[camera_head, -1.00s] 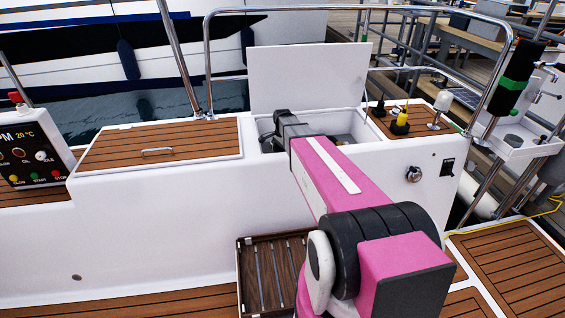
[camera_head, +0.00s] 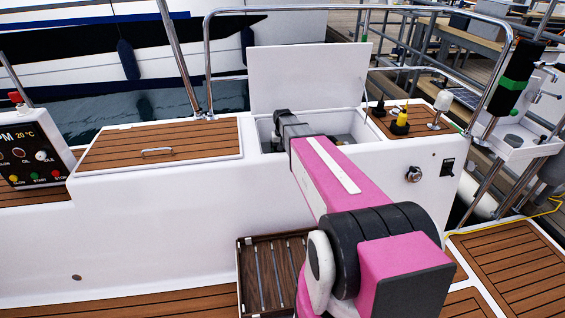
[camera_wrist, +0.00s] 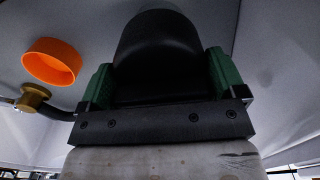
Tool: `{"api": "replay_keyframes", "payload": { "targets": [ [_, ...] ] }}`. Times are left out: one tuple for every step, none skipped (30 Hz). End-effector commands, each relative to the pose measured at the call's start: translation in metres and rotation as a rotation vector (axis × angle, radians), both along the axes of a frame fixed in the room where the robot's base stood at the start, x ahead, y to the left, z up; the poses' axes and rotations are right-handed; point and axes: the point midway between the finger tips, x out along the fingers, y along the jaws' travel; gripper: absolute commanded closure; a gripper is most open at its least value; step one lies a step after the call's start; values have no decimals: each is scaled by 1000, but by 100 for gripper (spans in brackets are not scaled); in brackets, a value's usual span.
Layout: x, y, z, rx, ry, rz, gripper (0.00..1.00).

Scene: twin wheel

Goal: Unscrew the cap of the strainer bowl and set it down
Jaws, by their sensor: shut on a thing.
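My gripper (camera_wrist: 160,82) shows in the wrist view with green pads on both sides of a broad black rounded thing, which appears to be the strainer cap (camera_wrist: 158,42). The pads are shut on its sides. The cap fills the middle of the view, and whether it still touches the strainer bowl cannot be told. The bowl itself is not clearly seen. In the head view my arm reaches into the open white locker (camera_head: 367,145), and its own links and the locker wall hide the gripper and the cap.
An orange ring-shaped part (camera_wrist: 52,62) and a brass fitting (camera_wrist: 33,97) on a dark hose lie left of my gripper. The raised white lid (camera_head: 308,78) stands behind the locker. A closed teak hatch (camera_head: 160,143) lies left; yellow-and-black fittings (camera_head: 400,122) stand right.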

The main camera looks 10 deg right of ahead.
Motion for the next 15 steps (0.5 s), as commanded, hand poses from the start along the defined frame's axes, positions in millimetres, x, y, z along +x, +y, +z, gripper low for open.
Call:
{"api": "replay_keyframes", "payload": {
  "targets": [
    [0,0,0,0,0,51,43],
    [0,0,0,0,0,85,43],
    [0,0,0,0,0,100,43],
    [0,0,0,0,0,97,43],
    [0,0,0,0,0,96,43],
    [0,0,0,0,0,95,43],
    [0,0,1,0,0,95,43],
    [0,0,1,0,0,94,43],
    [0,0,2,0,0,94,43],
    [0,0,2,0,0,93,43],
    [0,0,3,0,0,93,43],
    [0,0,4,0,0,93,43],
    [0,0,5,0,0,93,43],
    [0,0,6,0,0,92,43],
    [0,0,7,0,0,92,43]
  ]
}}
